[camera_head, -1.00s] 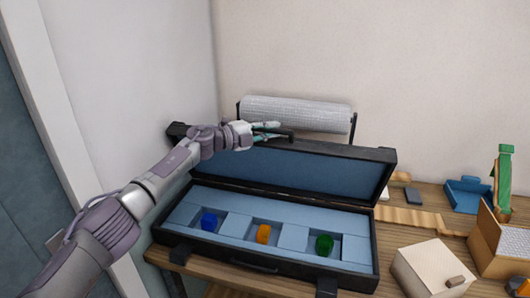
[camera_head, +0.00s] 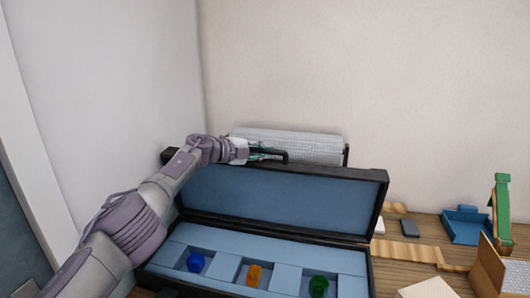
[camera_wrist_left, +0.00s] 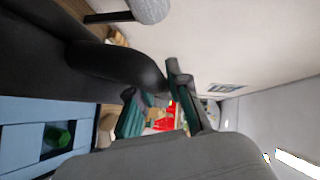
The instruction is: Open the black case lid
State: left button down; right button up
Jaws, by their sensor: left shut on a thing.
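The black case (camera_head: 230,263) stands on the wooden table with its lid (camera_head: 280,200) raised and its blue lining facing me. Blue foam in the case holds a blue piece (camera_head: 195,262), an orange piece (camera_head: 254,274) and a green piece (camera_head: 318,287) in separate hollows. My left gripper (camera_head: 268,155) is at the lid's top edge, shut on the lid; the exact contact is hard to see. In the left wrist view, its green-padded fingers (camera_wrist_left: 160,112) are near the dark lid, and the green piece (camera_wrist_left: 57,136) shows below left. My right gripper is not in view.
A grey-white roll (camera_head: 295,146) on a black stand is behind the lid, close to my gripper. The wall stands at the left and back. A blue tray (camera_head: 465,228), a green wooden piece (camera_head: 502,205) and pale boxes occupy the table's right side.

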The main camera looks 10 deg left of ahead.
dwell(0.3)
pick_arm(q)
jog(key=c, duration=1.1)
grip_release()
jog(key=shift+s+a, duration=0.1)
jog(key=shift+a, duration=0.05)
jog(key=shift+s+a+r, duration=0.15)
jog(key=shift+s+a, duration=0.1)
jog(key=shift+a, duration=0.2)
jog(key=v, duration=1)
jog(key=shift+s, duration=0.3)
jog(key=shift+a+r, duration=0.1)
